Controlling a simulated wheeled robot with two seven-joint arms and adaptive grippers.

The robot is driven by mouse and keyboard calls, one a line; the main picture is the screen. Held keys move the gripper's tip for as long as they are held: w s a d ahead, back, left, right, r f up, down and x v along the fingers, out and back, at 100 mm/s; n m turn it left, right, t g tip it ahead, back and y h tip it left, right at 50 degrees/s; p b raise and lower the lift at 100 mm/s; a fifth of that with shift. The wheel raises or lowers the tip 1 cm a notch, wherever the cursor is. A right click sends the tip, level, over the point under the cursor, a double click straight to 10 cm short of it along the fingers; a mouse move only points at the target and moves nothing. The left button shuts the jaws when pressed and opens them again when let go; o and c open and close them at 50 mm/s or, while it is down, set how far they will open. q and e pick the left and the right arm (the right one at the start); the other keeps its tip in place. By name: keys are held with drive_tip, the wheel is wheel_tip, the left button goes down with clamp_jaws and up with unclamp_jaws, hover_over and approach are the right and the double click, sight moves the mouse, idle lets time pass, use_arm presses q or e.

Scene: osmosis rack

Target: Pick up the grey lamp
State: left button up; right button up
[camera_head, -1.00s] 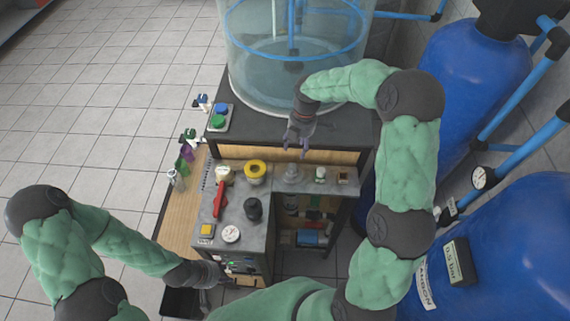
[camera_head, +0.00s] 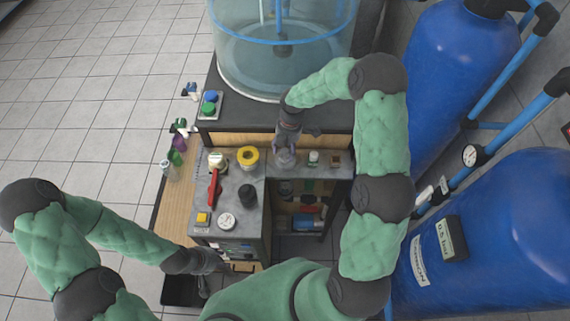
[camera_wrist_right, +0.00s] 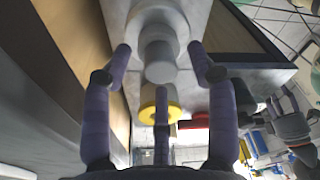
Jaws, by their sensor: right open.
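The grey lamp (camera_head: 285,160) is a short rounded grey piece on a wide base, upright on the grey panel right of the yellow ring knob. In the head view, my right gripper (camera_head: 290,142) covers part of it from above. In the right wrist view, the lamp (camera_wrist_right: 160,50) lies between the spread fingers of my right gripper (camera_wrist_right: 160,62), with gaps on both sides. The right gripper is open and holds nothing. My left gripper (camera_head: 212,263) is low by the cabinet's front left; its fingers are too small to read.
A clear tank (camera_head: 275,60) stands behind. Blue tanks (camera_head: 460,60) stand right.

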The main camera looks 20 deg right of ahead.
drive_tip(key=shift+f, duration=0.4)
drive_tip(key=shift+c, duration=0.3)
drive_tip(key=c, duration=0.9)
drive_tip(key=shift+o, duration=0.2)
drive_tip(key=shift+r, duration=0.15)
wheel_tip(320, 180, up, 28)
drive_tip(key=shift+p, duration=0.35)
